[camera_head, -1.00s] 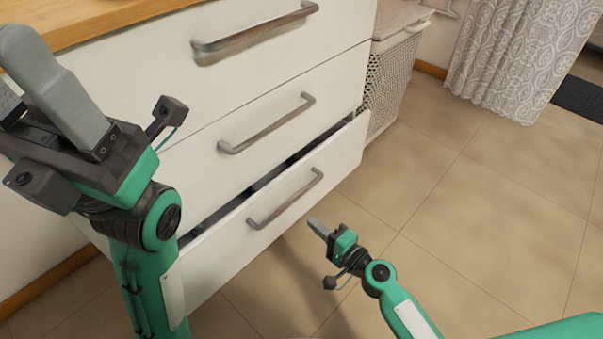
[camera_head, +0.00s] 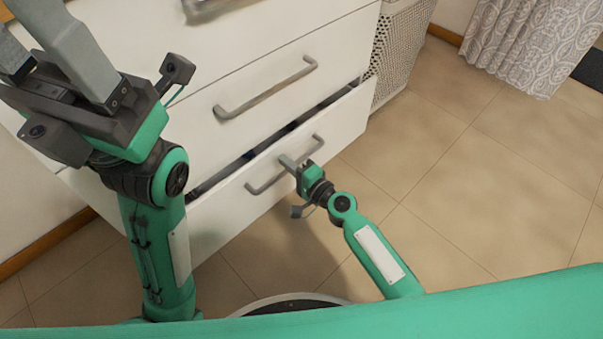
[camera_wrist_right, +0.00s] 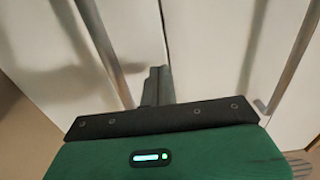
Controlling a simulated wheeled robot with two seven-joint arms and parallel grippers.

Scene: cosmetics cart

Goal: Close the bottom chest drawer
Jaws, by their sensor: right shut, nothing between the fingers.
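The bottom drawer (camera_head: 222,215) of the white chest is partly open. A dark gap (camera_head: 262,148) shows along its top edge, with its contents too dark to make out. Its grey bar handle (camera_head: 262,185) is on the front. My right gripper (camera_head: 287,162) is shut and empty, its tips at the drawer front beside the handle. In the right wrist view the closed fingers (camera_wrist_right: 157,85) point at the white fronts between two bar handles; contact cannot be told. My left gripper (camera_head: 35,55) is open and empty, raised at upper left in front of the chest.
The drawer above (camera_head: 290,65) looks shut. A woven basket (camera_head: 400,45) stands to the right of the chest, with a patterned curtain (camera_head: 530,45) beyond. The tiled floor (camera_head: 480,190) at right is clear.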

